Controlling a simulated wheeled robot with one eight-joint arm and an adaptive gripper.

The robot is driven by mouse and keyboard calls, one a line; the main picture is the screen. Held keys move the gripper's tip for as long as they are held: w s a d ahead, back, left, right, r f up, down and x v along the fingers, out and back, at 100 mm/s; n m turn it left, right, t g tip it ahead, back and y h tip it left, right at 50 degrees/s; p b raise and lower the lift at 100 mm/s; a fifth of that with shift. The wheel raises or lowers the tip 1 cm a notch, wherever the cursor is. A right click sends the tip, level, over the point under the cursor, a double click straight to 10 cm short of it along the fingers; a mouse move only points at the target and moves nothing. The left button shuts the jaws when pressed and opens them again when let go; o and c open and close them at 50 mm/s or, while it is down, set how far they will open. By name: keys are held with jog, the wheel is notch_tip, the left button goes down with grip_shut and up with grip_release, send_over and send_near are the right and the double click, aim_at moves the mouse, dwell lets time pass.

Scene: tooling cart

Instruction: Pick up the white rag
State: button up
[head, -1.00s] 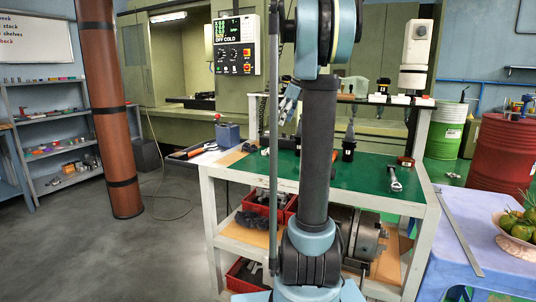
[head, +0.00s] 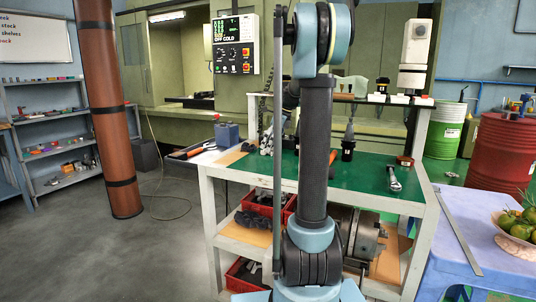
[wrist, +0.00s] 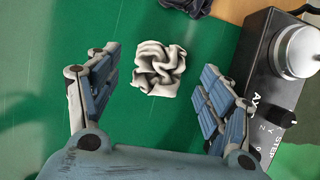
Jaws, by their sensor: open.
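The white rag (wrist: 158,69) lies crumpled on the green cart top (wrist: 140,130) in the wrist view. My gripper (wrist: 156,82) is open and empty, with its two blue-grey fingers left and right of the rag in the picture. The fingers appear above the surface and clear of the rag. In the head view my gripper (head: 268,141) is low over the left part of the cart top, partly hidden by my arm. I cannot make out the rag in the head view.
A black box with a silver knob (wrist: 272,85) stands close to the right finger. A dark crumpled item (wrist: 187,6) lies beyond the rag.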

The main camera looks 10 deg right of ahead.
jog(key=shift+x, duration=1)
jog(key=c, duration=1.1)
jog(key=shift+c, duration=0.2)
jog(key=shift+r, duration=0.1)
notch_tip(320, 180, up, 10)
jog(key=shift+o, duration=0.9)
jog(key=shift+c, duration=0.4)
